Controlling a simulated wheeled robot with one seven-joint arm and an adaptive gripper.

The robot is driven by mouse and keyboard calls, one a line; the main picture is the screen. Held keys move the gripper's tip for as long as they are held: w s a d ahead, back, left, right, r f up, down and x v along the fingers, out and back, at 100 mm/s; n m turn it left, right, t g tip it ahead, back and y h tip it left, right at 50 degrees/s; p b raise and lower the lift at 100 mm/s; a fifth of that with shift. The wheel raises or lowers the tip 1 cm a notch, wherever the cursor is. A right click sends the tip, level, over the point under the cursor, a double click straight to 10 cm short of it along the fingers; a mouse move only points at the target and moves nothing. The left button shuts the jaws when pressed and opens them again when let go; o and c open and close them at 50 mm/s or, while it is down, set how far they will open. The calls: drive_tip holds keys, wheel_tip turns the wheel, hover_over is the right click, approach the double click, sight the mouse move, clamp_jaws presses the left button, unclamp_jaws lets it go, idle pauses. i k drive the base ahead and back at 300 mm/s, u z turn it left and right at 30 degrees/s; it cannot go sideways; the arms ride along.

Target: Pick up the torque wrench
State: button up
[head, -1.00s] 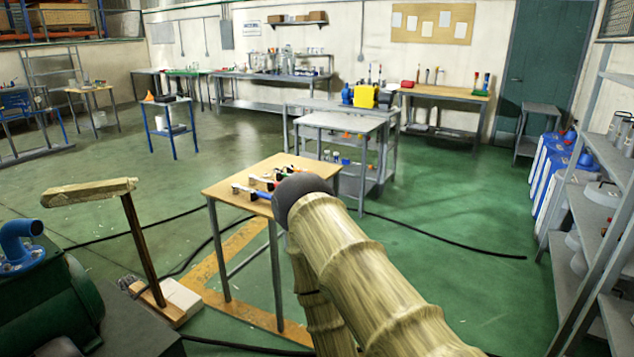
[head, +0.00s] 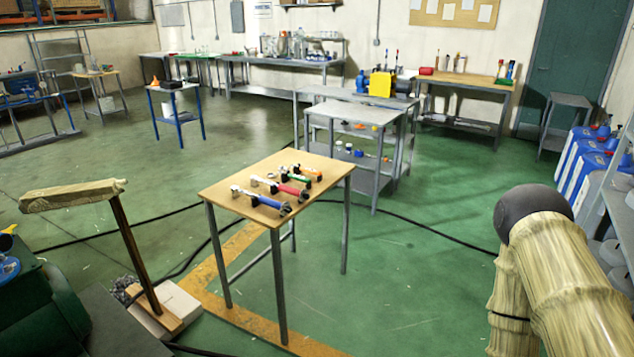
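A small wooden-topped table (head: 235,189) with grey metal legs stands in the middle of the head view. Several hand tools lie in a row on it. My arm, in a beige sleeve with a dark rounded joint, is at the lower right, apart from the table. My gripper is not in view.
A grey metal cart (head: 357,111) stands behind the wooden table. A post with a wrapped top bar (head: 72,195) stands at the left. Blue containers (head: 588,160) and shelving are at the right. Black hoses (head: 430,230) cross the green floor.

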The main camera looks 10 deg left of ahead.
sight(255, 180)
drive_tip(key=i, duration=0.65)
drive_tip(key=u, duration=0.85)
drive_tip(key=i, duration=0.55)
drive_tip(key=u, duration=0.65)
